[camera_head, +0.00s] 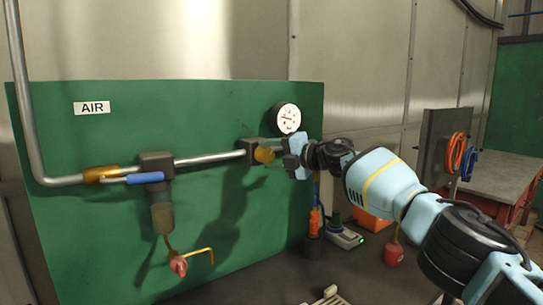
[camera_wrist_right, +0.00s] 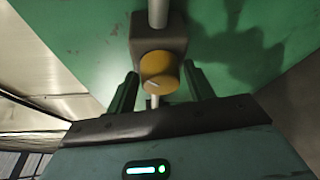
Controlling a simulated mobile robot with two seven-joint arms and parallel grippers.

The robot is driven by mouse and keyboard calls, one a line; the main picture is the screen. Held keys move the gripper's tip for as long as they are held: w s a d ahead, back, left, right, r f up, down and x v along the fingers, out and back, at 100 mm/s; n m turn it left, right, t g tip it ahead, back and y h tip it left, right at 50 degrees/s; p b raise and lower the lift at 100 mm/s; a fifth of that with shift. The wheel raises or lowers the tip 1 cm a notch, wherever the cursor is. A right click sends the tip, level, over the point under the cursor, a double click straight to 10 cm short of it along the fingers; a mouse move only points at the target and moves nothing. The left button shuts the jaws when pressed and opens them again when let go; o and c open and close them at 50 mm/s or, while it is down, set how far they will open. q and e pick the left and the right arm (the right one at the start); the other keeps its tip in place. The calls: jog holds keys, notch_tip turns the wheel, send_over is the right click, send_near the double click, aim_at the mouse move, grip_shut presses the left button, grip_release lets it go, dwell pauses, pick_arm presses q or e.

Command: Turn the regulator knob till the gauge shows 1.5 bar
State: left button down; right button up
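The yellow regulator knob (camera_head: 264,155) sits on the front of a dark regulator block (camera_head: 249,150) at the right end of the pipe. In the right wrist view the knob (camera_wrist_right: 159,72) has a pale mark on its face. My right gripper (camera_head: 271,153) is open in front of the knob. In the wrist view its two fingers (camera_wrist_right: 161,84) stand one on each side of the knob, with a visible gap to each. The round white gauge (camera_head: 286,117) is above the gripper; its reading is too small to tell. My left gripper is not in view.
A green panel (camera_head: 75,220) carries the AIR label (camera_head: 92,108), the pipe (camera_head: 210,158) and a blue-handled valve (camera_head: 145,178). On the dark bench stand an orange-topped tool (camera_head: 315,220) and a small device (camera_head: 346,238).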

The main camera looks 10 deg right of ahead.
aim_at(271, 151)
jog(key=shift+o, duration=1)
jog(key=shift+s+d+r, duration=0.1)
jog(key=shift+s+d+r+p, duration=0.35)
jog(key=shift+s+d+p, duration=0.1)
jog(key=shift+s+d, duration=0.1)
jog(key=shift+s+d+r+p, duration=0.3)
jog(key=shift+s+d+p, duration=0.15)
jog(key=shift+s, duration=0.1)
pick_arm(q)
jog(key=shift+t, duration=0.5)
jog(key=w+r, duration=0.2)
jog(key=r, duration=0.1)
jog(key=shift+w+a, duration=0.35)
pick_arm(e)
jog(key=s+d, duration=0.3)
jog(key=shift+s+d+f, duration=0.1)
jog(key=shift+d+f, duration=0.05)
jog(key=shift+f, duration=0.2)
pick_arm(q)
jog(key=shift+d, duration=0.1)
